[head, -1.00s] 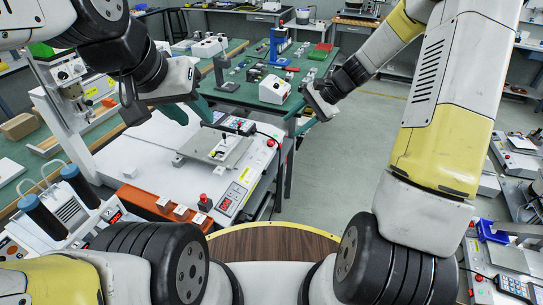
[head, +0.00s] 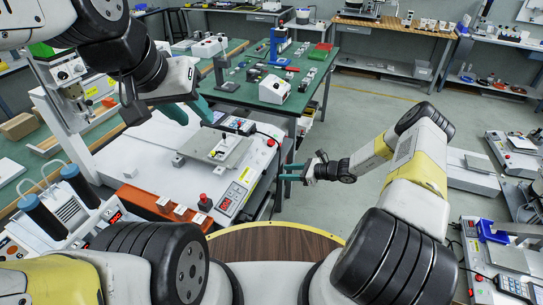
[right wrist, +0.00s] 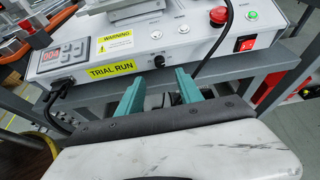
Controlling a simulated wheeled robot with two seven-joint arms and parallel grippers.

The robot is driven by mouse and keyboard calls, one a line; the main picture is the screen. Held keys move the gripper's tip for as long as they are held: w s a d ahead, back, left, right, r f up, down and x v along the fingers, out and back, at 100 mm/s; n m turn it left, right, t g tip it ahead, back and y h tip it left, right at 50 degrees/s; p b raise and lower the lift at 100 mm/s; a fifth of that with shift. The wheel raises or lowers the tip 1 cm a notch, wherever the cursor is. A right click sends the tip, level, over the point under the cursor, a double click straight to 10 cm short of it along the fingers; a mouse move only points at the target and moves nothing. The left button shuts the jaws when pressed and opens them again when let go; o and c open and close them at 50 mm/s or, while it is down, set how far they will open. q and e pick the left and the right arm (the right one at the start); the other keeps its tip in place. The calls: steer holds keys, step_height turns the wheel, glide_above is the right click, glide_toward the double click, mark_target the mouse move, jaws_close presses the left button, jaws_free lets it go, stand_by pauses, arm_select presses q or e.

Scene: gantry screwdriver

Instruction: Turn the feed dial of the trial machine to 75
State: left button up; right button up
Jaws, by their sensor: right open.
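The trial machine (head: 150,165) is a white bench unit with a sloped control panel along its right side in the head view. In the right wrist view its panel (right wrist: 200,45) carries a yellow "TRIAL RUN" label and a red digital display (right wrist: 50,54) too small to read surely. A small black dial (right wrist: 158,60) sits on the panel's lower middle. My right gripper (head: 286,172) is beside the panel, its open teal fingers (right wrist: 158,88) pointing at the dial, apart from it and empty. My left gripper (head: 193,112) is above the machine's far part, open and empty.
A red emergency stop (right wrist: 219,15), a green button (right wrist: 252,16) and a red rocker switch (right wrist: 245,43) sit right of the dial. A black cable (right wrist: 212,45) hangs over the panel's front. Clear floor (head: 350,110) lies right of the machine.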

mark_target(265, 173)
steer(key=x, duration=0.7)
steer(key=shift+w+a+f, duration=0.2)
steer(key=shift+a, duration=0.1)
jaws_close()
